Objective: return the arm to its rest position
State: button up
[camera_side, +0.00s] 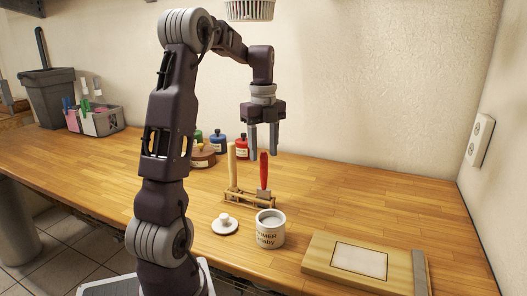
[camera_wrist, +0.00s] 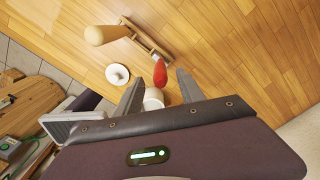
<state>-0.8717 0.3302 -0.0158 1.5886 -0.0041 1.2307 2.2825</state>
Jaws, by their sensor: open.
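My gripper (camera_side: 262,141) hangs from my arm, pointing down above the wooden bench. In the side view its two fingers are apart with nothing visible between them. The fingers also show spread in the wrist view (camera_wrist: 160,97). Below it is a small wooden rack (camera_side: 258,201) holding a red-handled tool (camera_side: 264,170) and a tool with a pale wooden handle (camera_side: 231,164), both upright. The red handle tip is close to the fingers in the side view; I cannot tell whether they touch. The wrist view shows the red handle (camera_wrist: 160,72) just beyond the fingers.
A white labelled pot (camera_side: 270,232) stands open in front of the rack, with a white knobbed lid (camera_side: 225,224) to its left. A wooden board (camera_side: 362,262) lies front right. Several small jars (camera_side: 218,142) stand behind. The bench right of the rack (camera_side: 350,195) is clear.

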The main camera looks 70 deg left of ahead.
jog(key=s+d+r+n+t+y, duration=0.1)
jog(key=d+r+n, duration=0.25)
jog(key=d, duration=0.55)
jog(key=s+d+r+n+t, duration=0.15)
jog(key=d+n, duration=0.25)
jog(key=d, duration=0.5)
jog(key=s+d+f+n+t, duration=0.2)
jog(key=s+d+n+t, duration=0.1)
jog(key=s+d+n, duration=0.6)
jog(key=s+d, duration=0.1)
jog(key=d, duration=0.1)
jog(key=shift+s+d+f+h, duration=0.3)
jog(key=shift+s+f+h, duration=0.05)
jog(key=shift+s+h, duration=0.05)
